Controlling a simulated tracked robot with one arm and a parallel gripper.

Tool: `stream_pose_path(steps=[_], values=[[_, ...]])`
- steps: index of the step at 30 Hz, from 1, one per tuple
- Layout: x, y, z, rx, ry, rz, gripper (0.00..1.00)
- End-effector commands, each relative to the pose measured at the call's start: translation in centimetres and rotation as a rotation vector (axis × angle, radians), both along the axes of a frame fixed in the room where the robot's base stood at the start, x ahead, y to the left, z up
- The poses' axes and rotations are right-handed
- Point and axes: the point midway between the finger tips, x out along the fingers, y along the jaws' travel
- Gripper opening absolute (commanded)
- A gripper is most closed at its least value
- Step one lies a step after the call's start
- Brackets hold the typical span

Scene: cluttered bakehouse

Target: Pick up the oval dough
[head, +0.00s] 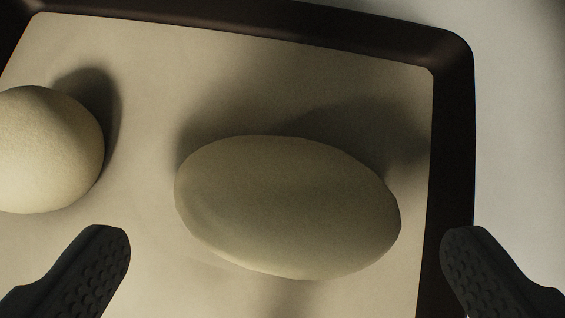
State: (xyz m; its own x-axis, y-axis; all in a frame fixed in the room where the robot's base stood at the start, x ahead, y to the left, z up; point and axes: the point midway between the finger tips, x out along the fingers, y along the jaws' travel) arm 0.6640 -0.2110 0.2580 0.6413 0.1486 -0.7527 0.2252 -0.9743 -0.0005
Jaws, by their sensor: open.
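The oval dough (288,207) is a smooth, pale, egg-shaped lump lying on a lined tray, a little right of the middle of the head view. Its long side runs across the picture, tilting slightly down to the right. My gripper (285,255) is open, with one dark, studded finger at the lower left and the other at the lower right. The dough shows between and slightly beyond the fingertips, and neither finger appears to touch it. The right fingertip overlaps the tray's right rim in the picture.
A round dough ball (45,150) lies on the same tray at the left, cut off by the picture edge, close to my left finger. The dark tray (455,130) has a raised rim at the back and right. A pale, bare surface (520,120) lies beyond it.

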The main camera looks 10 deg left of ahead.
Motion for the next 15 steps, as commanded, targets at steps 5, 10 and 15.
stream_pose_path(steps=[5,10,15], values=[[1.6,0.4,-2.0,-0.001,-0.002,0.002,1.00],[2.3,0.5,-2.7,-0.001,-0.002,0.002,1.00],[2.4,0.6,-2.6,0.000,-0.002,0.001,1.00]])
